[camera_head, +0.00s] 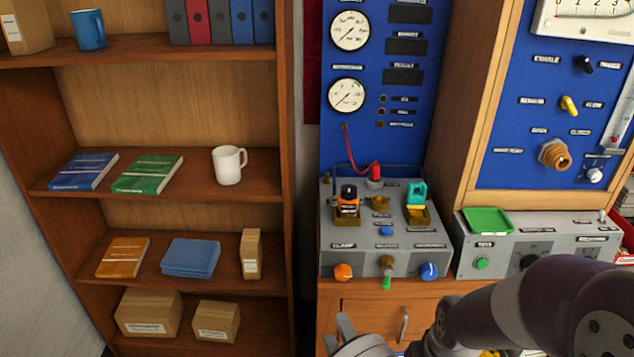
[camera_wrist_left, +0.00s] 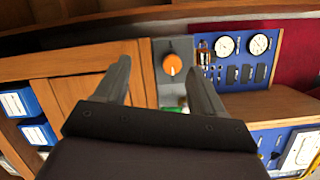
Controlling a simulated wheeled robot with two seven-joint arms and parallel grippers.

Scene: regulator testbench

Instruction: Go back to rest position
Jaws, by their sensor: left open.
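My left gripper (camera_head: 339,331) shows at the bottom middle of the head view, partly cut off by the lower edge. It is in front of the wooden cabinet below the grey testbench panel (camera_head: 345,262). In the left wrist view my left gripper (camera_wrist_left: 160,70) has its two fingers spread apart with nothing between them. An orange knob (camera_wrist_left: 172,64) shows behind the gap, clear of the fingers. The same orange knob (camera_head: 343,272) is on the panel's front in the head view. My right gripper is not in view.
A wooden shelf (camera_head: 285,200) with books, boxes and a white mug (camera_head: 229,165) stands on the left. A blue gauge panel (camera_head: 362,70) rises behind the bench. A second grey box with a green tray (camera_head: 488,221) is on the right. A cabinet handle (camera_head: 404,326) is close to the gripper.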

